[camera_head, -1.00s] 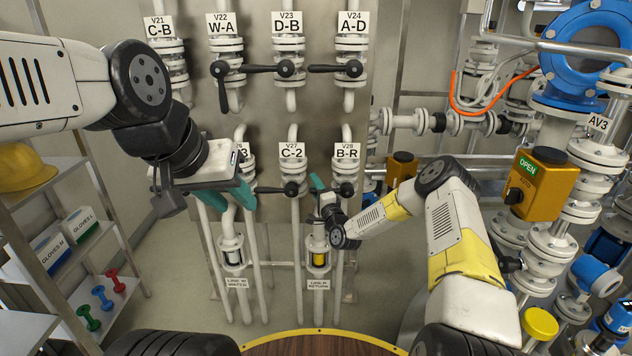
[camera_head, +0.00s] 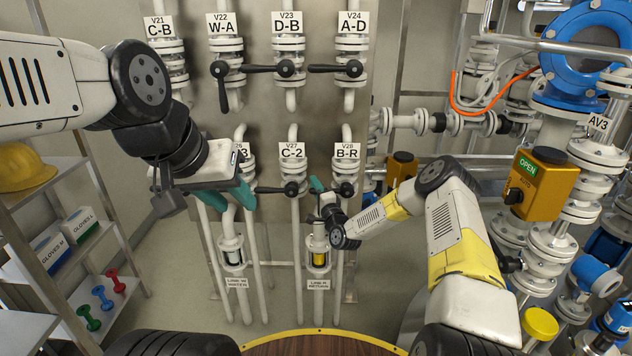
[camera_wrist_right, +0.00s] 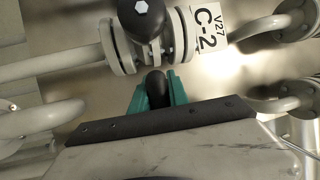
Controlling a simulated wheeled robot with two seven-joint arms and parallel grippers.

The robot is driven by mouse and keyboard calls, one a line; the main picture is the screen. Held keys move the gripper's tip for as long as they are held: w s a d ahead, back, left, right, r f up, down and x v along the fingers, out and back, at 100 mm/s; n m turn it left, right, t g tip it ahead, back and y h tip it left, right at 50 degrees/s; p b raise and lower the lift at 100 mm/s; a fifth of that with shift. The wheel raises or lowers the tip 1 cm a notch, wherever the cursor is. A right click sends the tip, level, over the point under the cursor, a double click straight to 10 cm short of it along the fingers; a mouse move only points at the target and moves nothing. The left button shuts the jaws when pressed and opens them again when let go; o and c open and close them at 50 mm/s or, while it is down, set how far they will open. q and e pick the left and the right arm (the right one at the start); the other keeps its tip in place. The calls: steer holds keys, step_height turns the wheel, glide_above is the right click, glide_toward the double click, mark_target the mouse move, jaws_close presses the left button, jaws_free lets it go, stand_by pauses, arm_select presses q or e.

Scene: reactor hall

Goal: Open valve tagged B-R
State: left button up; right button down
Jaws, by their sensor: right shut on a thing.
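The tag B-R (camera_head: 347,151) hangs on the lower row of the valve panel, at its right. Below it, the B-R valve's black hub (camera_head: 346,189) carries a black lever that points left. My right gripper (camera_head: 318,188) is shut on this lever. The right wrist view shows the black lever end (camera_wrist_right: 157,86) between the green fingers (camera_wrist_right: 157,95); the rest of the lever is hidden by the gripper. My left gripper (camera_head: 236,188) looks open and empty, in front of the lower-left valve, partly covering its tag.
The C-2 valve (camera_head: 292,188) is close to the left of my right gripper, its lever pointing left. Several levers line the upper row. An orange actuator box (camera_head: 541,186) and pipes stand right. A shelf with a yellow helmet (camera_head: 24,170) stands left.

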steer(key=shift+f, duration=0.15)
stand_by(0.8)
steer(key=shift+s+d+f+n+g+h, duration=0.1)
steer(key=shift+d+f+n+g+h, duration=0.75)
steer(key=shift+d+f+n, duration=1.3)
steer(key=shift+w+d+f+n+g+h, duration=0.1)
steer(key=shift+d+f+n+g+h, duration=0.8)
steer(key=shift+d+f+n, duration=1.3)
steer(key=shift+s+d+f+n+g+h, duration=0.1)
steer(key=shift+d+f+n+g+h, duration=0.95)
steer(key=shift+n, duration=2)
steer(key=shift+d+f, duration=0.1)
steer(key=shift+f, duration=0.25)
steer(key=c, duration=1.4)
jaws_free()
steer(key=shift+o, duration=0.6)
steer(key=shift+r, duration=0.1)
